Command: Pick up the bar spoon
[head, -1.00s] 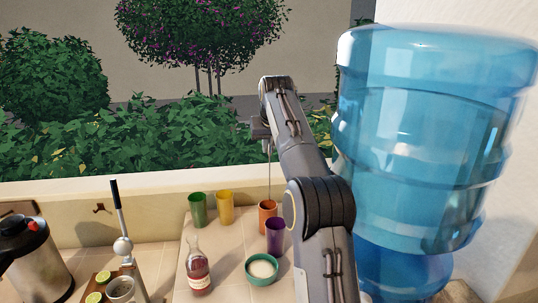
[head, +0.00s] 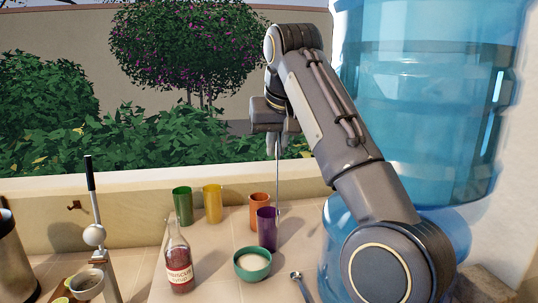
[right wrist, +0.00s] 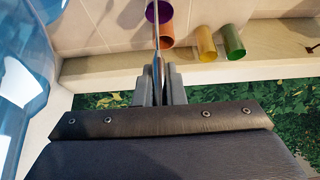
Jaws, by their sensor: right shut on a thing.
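My right gripper (head: 277,138) is shut on the upper part of the bar spoon (head: 278,180), a thin metal rod that hangs nearly upright below the fingers. Its lower end shows just right of the orange cup (head: 258,208) and above the purple cup (head: 267,228); I cannot tell whether it touches anything. In the right wrist view the spoon (right wrist: 156,38) runs out from between the closed fingers (right wrist: 160,82) toward the purple cup. My left gripper is out of view.
Green (head: 183,205) and yellow (head: 213,203) cups stand left of the orange one. A syrup bottle (head: 178,260), a teal bowl (head: 252,264) and a small metal utensil (head: 301,286) are nearer. A big blue water bottle (head: 430,110) stands right, close to my arm.

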